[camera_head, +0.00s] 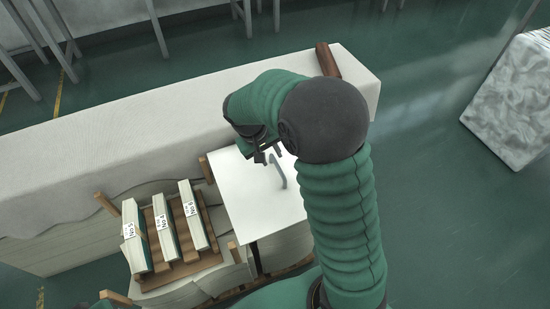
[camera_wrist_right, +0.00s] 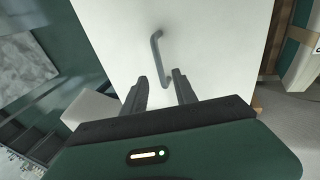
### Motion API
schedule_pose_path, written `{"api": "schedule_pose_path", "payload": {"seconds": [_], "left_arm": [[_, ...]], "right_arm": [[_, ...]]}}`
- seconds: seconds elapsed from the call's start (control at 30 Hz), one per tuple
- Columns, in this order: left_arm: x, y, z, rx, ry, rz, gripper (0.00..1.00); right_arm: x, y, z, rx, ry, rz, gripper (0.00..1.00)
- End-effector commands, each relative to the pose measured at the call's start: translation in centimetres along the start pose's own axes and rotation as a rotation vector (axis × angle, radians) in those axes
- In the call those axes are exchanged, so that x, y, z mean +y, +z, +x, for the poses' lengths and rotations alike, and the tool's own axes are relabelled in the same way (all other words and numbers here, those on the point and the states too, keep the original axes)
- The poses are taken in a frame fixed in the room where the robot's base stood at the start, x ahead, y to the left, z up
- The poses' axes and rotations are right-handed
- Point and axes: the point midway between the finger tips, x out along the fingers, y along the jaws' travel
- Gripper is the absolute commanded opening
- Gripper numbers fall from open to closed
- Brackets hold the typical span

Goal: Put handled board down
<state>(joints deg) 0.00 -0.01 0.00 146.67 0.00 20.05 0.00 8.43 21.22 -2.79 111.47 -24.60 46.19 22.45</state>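The handled board is a white flat panel (camera_head: 242,193) with a grey bar handle (camera_head: 279,171) on its face. It lies beside the long pale table, right of the book stand; what bears it is hidden. My right gripper (camera_head: 264,156) is just above the board, near the handle's far end. In the right wrist view, the board (camera_wrist_right: 205,35) fills the middle, and its handle (camera_wrist_right: 156,50) runs towards the gap between the spread fingers of my right gripper (camera_wrist_right: 160,92). The fingers are open and do not visibly clamp the handle. My left gripper is not in view.
A wooden stand (camera_head: 178,268) with several thick labelled books or blocks (camera_head: 163,228) is left of the board. The long pale table (camera_head: 110,155) runs behind, with a brown cylinder (camera_head: 327,61) near its right end. A marbled grey block (camera_head: 515,100) stands far right; green floor lies between.

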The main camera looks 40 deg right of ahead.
Motion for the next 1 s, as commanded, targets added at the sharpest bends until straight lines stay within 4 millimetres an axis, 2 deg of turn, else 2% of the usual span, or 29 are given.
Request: {"api": "schedule_pose_path", "payload": {"seconds": [0.03, 0.17, 0.23, 0.27, 0.4, 0.5, 0.57, 0.63, 1.0], "left_arm": [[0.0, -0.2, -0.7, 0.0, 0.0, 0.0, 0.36], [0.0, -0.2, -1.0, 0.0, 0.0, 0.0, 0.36], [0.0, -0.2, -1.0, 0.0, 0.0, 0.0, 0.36], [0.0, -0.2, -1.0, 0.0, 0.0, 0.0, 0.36], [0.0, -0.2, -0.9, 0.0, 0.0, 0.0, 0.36], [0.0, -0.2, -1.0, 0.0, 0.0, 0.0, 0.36], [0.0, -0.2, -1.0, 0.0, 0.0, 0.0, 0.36], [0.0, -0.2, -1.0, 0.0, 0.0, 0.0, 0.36], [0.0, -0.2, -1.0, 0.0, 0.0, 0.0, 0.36]], "right_arm": [[0.1, -0.1, -1.4, 0.003, -0.001, 0.0, 0.34], [-0.1, 0.1, -2.6, 0.001, -0.004, -0.003, 0.34], [-1.5, 1.2, -2.9, 0.009, -0.041, -0.031, 0.34], [-2.5, 2.1, -3.0, 0.018, -0.072, -0.053, 0.34], [-8.5, 8.6, -3.3, 0.095, -0.253, -0.177, 0.34], [-10.9, 12.2, -3.4, 0.153, -0.331, -0.227, 0.34], [-11.4, 13.4, -3.4, 0.173, -0.352, -0.241, 0.34], [-11.7, 13.9, -3.3, 0.181, -0.36, -0.247, 0.34], [-11.6, 13.8, -3.3, 0.179, -0.359, -0.246, 0.34]]}}
